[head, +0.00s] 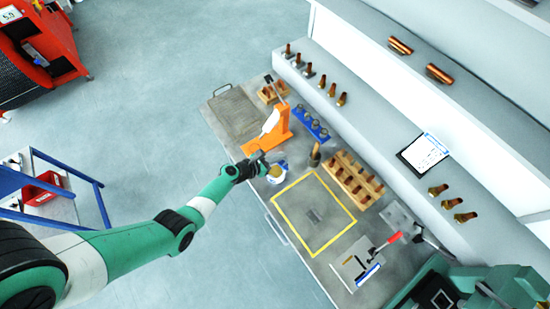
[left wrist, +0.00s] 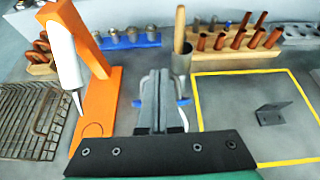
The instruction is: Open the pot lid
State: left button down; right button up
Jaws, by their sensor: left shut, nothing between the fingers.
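A small pot (head: 275,178), white and blue with a tan round top, stands on the grey workbench near its front edge in the head view. I cannot tell whether the tan top is a lid or the inside. My left gripper (head: 260,163) is shut and empty, right beside or over the pot; I cannot tell if it touches. In the left wrist view the shut fingers (left wrist: 160,88) hide most of the pot; blue handle-like parts (left wrist: 186,101) and white edges show either side.
An orange stand (head: 275,132) with a white tube is left of the pot, beside a wire basket (head: 232,115). A dark cup with a wooden handle (head: 315,155), a blue rack (head: 313,127) and a wooden peg block (head: 352,180) are behind. The yellow-taped square (head: 300,183) holds one small bracket.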

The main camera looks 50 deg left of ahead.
pick_arm(q)
jog(key=shift+w+r+b, duration=0.15)
jog(key=shift+w, duration=0.6)
jog(key=shift+w+r+b, duration=0.1)
jog(key=shift+w+b, duration=0.05)
jog(key=shift+w, duration=0.55)
pick_arm(e)
jog(key=shift+f, duration=0.3)
pick_arm(q)
jog(key=shift+s, duration=0.1)
